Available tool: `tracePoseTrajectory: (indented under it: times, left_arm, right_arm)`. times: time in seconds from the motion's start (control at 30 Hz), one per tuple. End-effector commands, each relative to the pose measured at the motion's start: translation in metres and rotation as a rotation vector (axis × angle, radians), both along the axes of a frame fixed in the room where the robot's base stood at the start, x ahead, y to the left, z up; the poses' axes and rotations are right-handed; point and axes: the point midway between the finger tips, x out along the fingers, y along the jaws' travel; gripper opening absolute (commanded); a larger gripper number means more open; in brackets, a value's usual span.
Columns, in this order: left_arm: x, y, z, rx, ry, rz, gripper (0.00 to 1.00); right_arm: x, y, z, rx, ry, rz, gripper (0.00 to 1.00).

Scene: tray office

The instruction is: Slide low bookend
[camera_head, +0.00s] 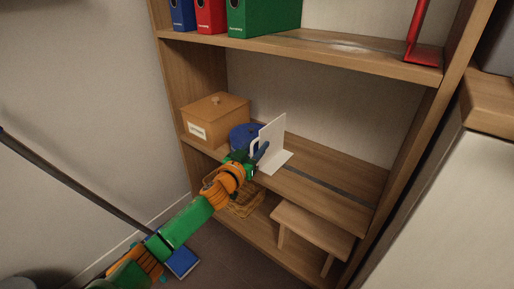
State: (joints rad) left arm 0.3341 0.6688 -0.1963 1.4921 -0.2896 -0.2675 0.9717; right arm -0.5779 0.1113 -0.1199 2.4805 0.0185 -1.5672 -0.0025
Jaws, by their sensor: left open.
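The low bookend (274,131) is white, with an upright plate and a flat base. It stands on the lower shelf (340,173), just right of a blue round container (240,137). My left gripper (259,149) is at the left side of the bookend's plate, with its fingers open. I cannot tell whether the fingers touch the plate. The gripper and arm hide part of the blue container and the shelf's front edge. My right gripper is not in view.
A dark rail (321,187) runs along the lower shelf, which is clear right of the bookend. A wooden box (215,118) stands at its left. Binders (263,15) and a red bookend (423,54) stand on the shelf above. A small stool (312,232) and wire basket (245,204) are below.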

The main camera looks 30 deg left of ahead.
Motion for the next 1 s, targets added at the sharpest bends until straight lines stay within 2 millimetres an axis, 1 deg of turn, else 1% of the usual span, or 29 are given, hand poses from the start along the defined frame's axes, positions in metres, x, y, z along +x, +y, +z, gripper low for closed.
tracePoseTrajectory:
  times: [0.13,0.17,0.2,0.27,0.3,1.0]
  left_arm:
    - [-0.0001,0.0000,0.0001,0.000,0.000,0.000,0.42]
    - [-0.0001,0.0000,0.0001,0.000,0.000,0.000,0.34]
    - [-0.0002,0.0000,0.0001,0.000,0.000,0.000,0.23]
    - [-0.0002,0.0000,0.0001,0.000,0.000,0.000,0.07]
    - [-0.0002,0.0001,0.0001,0.000,0.000,0.000,0.00]
    - [-0.0004,0.0007,-0.0005,0.000,0.002,0.003,0.00]
  right_arm:
    - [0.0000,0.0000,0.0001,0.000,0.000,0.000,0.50]
    - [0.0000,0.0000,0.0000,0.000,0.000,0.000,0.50]
    - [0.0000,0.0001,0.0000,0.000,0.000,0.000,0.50]
    - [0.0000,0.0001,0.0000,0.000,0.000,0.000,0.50]
    - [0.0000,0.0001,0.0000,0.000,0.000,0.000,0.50]
    - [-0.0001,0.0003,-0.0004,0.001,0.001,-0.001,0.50]
